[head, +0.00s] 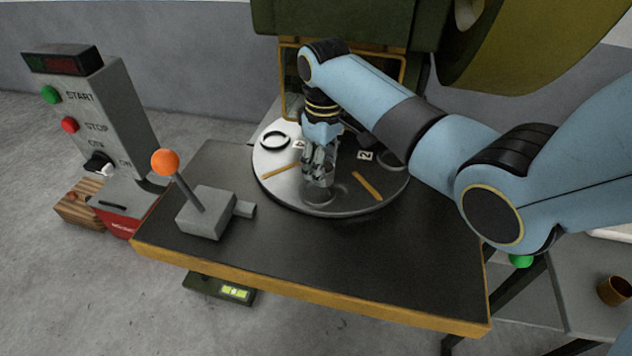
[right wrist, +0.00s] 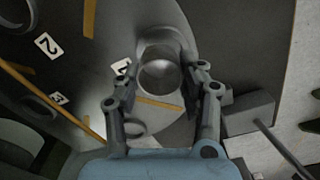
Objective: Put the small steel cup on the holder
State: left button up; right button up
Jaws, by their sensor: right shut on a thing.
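The small steel cup (head: 318,193) is between the fingers of my right gripper (head: 318,176), low over the near part of a round metal turntable (head: 285,190). The right gripper is shut on the cup. The turntable has ring-shaped places and number labels; I cannot tell which ring is the holder, or whether the cup touches the surface. My left gripper is not in view.
The turntable carries a dark ring (head: 275,141) and orange strips (head: 367,186). A joystick box (head: 206,212) with an orange knob stands left on the dark table (head: 330,260). A control panel (head: 95,120) stands further left. A brown cup (head: 614,291) is at the lower right.

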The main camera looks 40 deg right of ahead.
aim_at(317, 194)
jog(key=shift+w+a+f, duration=0.35)
jog(key=shift+w+f, duration=0.1)
notch_tip(317, 194, down, 4)
jog(key=shift+r+b, duration=0.25)
jog(key=shift+b, duration=0.2)
jog(key=shift+f, duration=0.3)
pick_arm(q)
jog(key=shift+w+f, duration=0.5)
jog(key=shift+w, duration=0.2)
pick_arm(e)
jog(key=o, duration=1.1)
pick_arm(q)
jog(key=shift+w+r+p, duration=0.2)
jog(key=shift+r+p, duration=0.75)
pick_arm(e)
notch_tip(317, 194, up, 12)
jog(key=shift+r, duration=0.2)
